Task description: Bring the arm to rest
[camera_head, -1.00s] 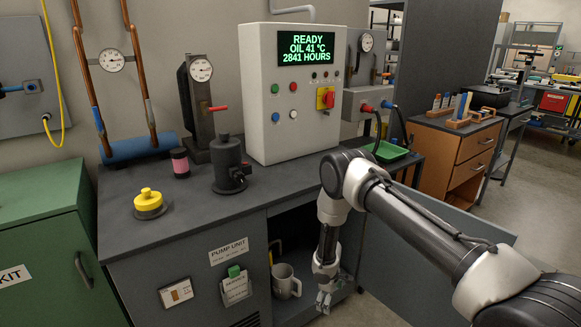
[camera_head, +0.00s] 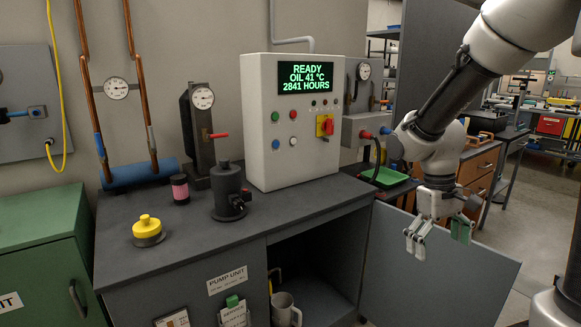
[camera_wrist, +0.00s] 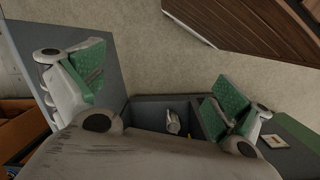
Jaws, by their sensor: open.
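My gripper (camera_head: 438,243) is open and empty, in the head view at the right, in front of the open grey cabinet door (camera_head: 425,262). It points downward and stands apart from everything around it. In the wrist view its two green-padded fingers (camera_wrist: 152,95) are spread wide, with floor and the cabinet opening seen between and below them. My arm comes in from the upper right of the head view and bends down to the gripper.
The pump unit's open compartment holds a grey mug (camera_head: 284,308). On the bench top (camera_head: 190,240) are a yellow-capped part (camera_head: 148,228), a black cylinder (camera_head: 229,192), a pink-banded spool (camera_head: 180,188) and the control box (camera_head: 290,105). A green tray (camera_head: 386,177) lies behind my gripper.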

